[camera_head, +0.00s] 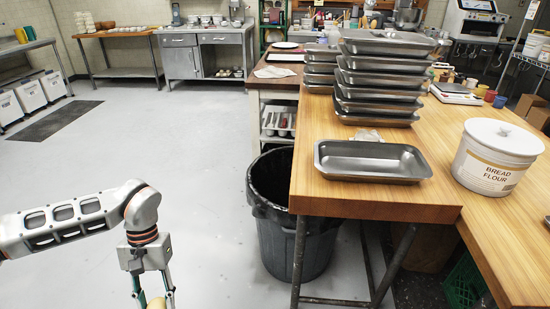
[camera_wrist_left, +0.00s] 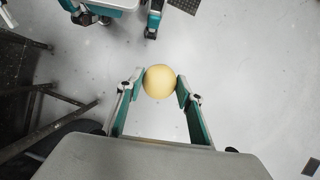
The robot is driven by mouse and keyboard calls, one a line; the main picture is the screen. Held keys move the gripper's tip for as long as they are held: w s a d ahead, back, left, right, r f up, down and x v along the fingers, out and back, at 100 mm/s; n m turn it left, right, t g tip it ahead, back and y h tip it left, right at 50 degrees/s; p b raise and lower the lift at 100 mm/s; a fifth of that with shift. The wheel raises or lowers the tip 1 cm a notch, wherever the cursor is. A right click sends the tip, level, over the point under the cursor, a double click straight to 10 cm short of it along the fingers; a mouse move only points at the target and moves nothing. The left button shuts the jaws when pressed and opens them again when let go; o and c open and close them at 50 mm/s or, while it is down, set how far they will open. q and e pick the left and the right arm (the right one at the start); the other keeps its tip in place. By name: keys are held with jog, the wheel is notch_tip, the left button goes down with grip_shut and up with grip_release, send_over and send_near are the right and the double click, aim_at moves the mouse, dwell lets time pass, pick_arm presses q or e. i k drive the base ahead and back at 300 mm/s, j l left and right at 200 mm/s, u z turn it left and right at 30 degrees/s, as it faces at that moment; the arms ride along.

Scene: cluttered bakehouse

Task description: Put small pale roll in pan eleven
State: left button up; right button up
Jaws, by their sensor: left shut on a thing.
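My left gripper (camera_head: 153,297) hangs low over the floor at the left of the head view, to the left of the worktable. It is shut on a small pale yellow roll (camera_wrist_left: 160,82), held between its two fingertips in the left wrist view. In the head view only the top of the roll (camera_head: 157,303) shows at the bottom edge. A single empty metal pan (camera_head: 370,165) lies on the wooden worktable near its front edge. A stack of similar pans (camera_head: 377,93) stands behind it. I see no number on any pan. My right gripper is not in view.
A black-lined grey bin (camera_head: 300,243) stands against the left side of the worktable (camera_head: 420,203). A white bread flour tub (camera_head: 494,160) stands right of the empty pan. A shorter pan stack (camera_head: 321,70) is at the back left. Open floor lies left of the bin.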

aim_at(398, 171)
jog(key=z, duration=1.35)
